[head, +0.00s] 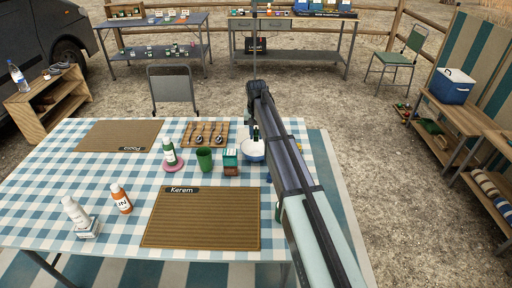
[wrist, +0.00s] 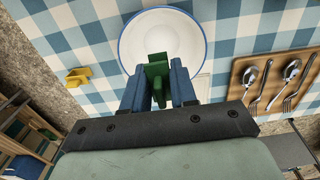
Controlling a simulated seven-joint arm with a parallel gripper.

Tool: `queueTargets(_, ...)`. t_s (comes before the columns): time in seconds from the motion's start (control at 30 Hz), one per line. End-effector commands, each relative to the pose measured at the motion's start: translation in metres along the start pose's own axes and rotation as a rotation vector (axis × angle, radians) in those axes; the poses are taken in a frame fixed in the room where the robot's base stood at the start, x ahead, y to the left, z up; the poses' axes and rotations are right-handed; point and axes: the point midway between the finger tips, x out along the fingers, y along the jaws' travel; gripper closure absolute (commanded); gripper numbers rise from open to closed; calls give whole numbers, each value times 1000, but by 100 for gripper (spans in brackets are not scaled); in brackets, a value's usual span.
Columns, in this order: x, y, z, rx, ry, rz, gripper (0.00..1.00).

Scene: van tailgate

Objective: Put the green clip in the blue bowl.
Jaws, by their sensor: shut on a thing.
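My gripper (wrist: 158,88) is shut on the green clip (wrist: 157,68) in the wrist view. The clip is between the two blue fingers, and its free end points toward a white bowl with a blue rim (wrist: 190,38). That bowl looks empty and lies just past the fingertips, with the clip overlapping its near edge. In the head view my gripper (head: 256,134) is over the bowl (head: 250,153), which looks blue and white and is partly hidden by my arm. The clip's exact height above the bowl is hard to tell.
A yellow clip (wrist: 78,77) lies on the checked cloth beside the bowl. A wooden board with cutlery (head: 205,134), a green cup (head: 205,159) and a small teal and brown box (head: 231,161) stand left of the bowl. A mat marked Kerem (head: 201,220) lies nearer.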

Motion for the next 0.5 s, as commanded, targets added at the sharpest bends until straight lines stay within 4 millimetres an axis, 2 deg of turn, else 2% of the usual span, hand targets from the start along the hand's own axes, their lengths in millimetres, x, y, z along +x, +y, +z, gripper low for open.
queueTargets(0.03,-1,-1,-7,0,0,0,100)
queueTargets(0.23,8,-2,-10,-1,-2,-1,100)
queueTargets(0.5,49,-1,-9,-2,-3,0,100)
